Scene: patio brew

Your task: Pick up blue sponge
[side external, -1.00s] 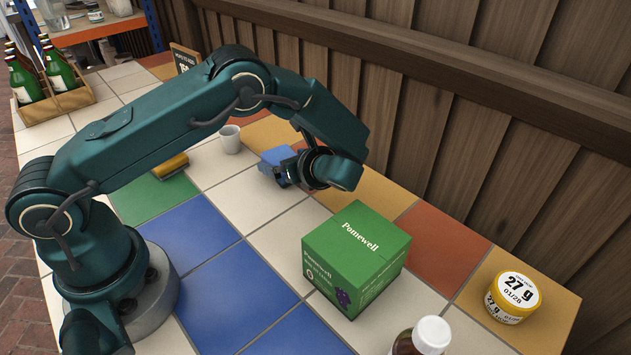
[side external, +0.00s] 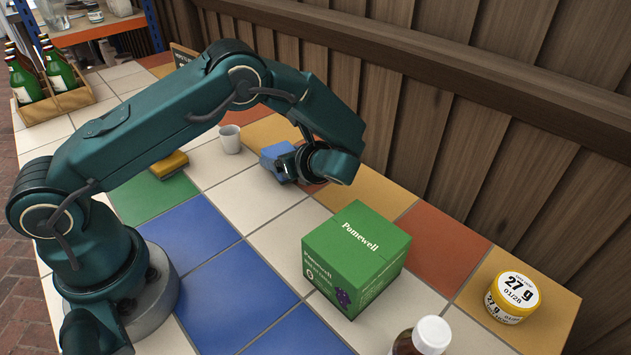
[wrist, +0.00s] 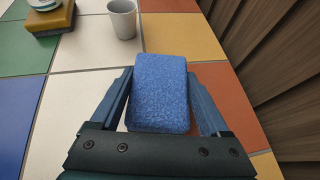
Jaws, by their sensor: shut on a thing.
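The blue sponge (wrist: 160,90) lies between the two fingers of my gripper (wrist: 164,108) in the wrist view, with a finger along each long side. In the side external view the sponge (side external: 277,153) shows at the left of my gripper (side external: 284,164), partly hidden by it. My gripper is shut on the sponge. The sponge is over the tiles near the wooden wall; I cannot tell whether it still touches them.
A small white cup (side external: 230,139) stands beyond the sponge. A yellow sponge (side external: 171,164) lies on the green tile. A bottle crate (side external: 56,104) is at far left.

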